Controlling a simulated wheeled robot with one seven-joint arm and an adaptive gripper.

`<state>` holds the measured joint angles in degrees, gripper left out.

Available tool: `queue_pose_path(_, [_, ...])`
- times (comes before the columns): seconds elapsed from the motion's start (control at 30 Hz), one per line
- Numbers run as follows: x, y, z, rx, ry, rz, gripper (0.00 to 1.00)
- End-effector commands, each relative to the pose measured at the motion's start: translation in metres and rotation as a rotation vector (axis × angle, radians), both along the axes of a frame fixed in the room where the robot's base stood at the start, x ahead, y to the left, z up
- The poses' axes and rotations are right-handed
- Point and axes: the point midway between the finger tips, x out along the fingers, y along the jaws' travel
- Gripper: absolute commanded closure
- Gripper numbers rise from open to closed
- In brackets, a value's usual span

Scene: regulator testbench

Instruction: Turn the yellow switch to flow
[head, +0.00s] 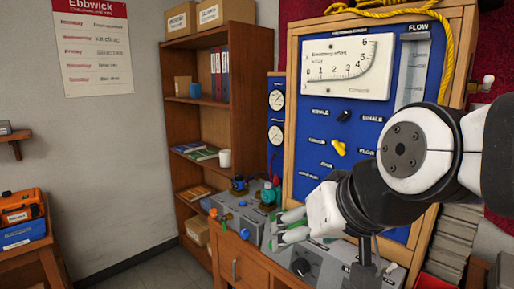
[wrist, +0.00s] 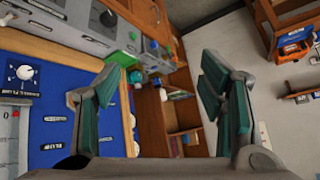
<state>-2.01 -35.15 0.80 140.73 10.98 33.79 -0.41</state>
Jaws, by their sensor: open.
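The yellow switch (head: 338,147) is on the blue panel (head: 325,118) in the head view, below a black switch (head: 344,116). Small white labels flank it; the one at its lower right appears to read FLOW (head: 366,152). Its exact setting is too small to tell. My gripper (head: 279,229) is open and empty, below and left of the yellow switch, apart from it, over the bench. Its fingers point left. In the wrist view my gripper (wrist: 160,75) shows both fingers spread with nothing between them. I cannot clearly make out the yellow switch there.
A grey bench unit (head: 238,222) with several knobs and fittings lies beneath my gripper. A wooden shelf (head: 210,45) stands behind it. A large dial meter (head: 347,65) and a yellow rope (head: 447,60) are at the panel's upper part. My arm covers the panel's lower right.

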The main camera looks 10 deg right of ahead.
Motion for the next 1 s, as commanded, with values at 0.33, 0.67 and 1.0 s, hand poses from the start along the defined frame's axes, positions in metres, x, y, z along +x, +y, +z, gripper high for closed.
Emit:
queue_pose_path(0.33, [0.17, 0.023, 0.072, 0.319, -0.464, -0.282, 0.37])
queue_pose_path(0.67, [0.251, -0.038, 0.079, 0.389, -0.806, -0.786, 0.37])
queue_pose_path(1.0, [0.235, -0.089, 0.04, 0.195, -1.004, -1.24, 0.37])
